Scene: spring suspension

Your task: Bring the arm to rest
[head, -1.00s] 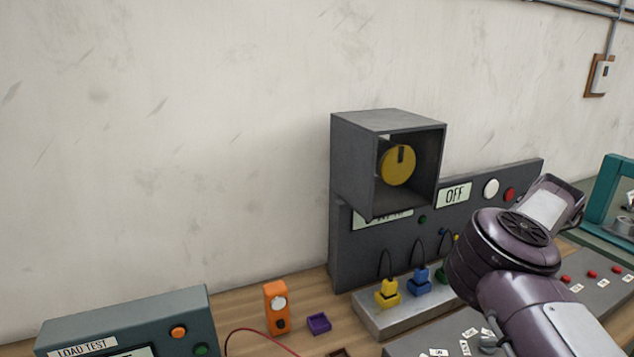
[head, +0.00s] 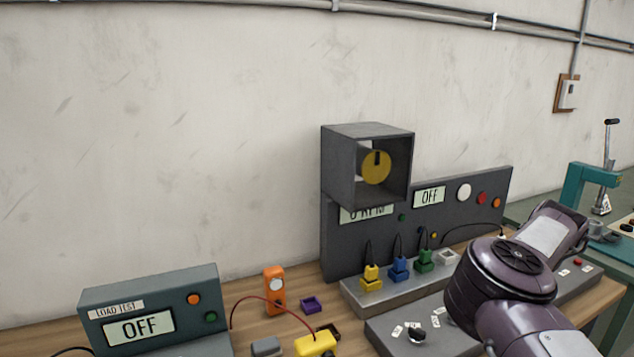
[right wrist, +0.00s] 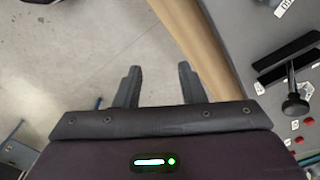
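My right arm (head: 512,268) comes in from the lower right in the head view, bent over the grey control panel. Its gripper is hidden there. In the right wrist view my right gripper (right wrist: 160,85) shows two dark fingers, apart, with nothing between them. It hangs over the floor beside the wooden table edge (right wrist: 195,45). My left gripper is not in any view.
A load test box (head: 150,315) reading OFF stands at left. A dark panel (head: 465,205) with a yellow dial (head: 376,166) in a grey housing stands behind coloured plugs (head: 398,268). A teal press (head: 590,190) is at right. The wrist view shows a black-knobbed lever (right wrist: 295,105).

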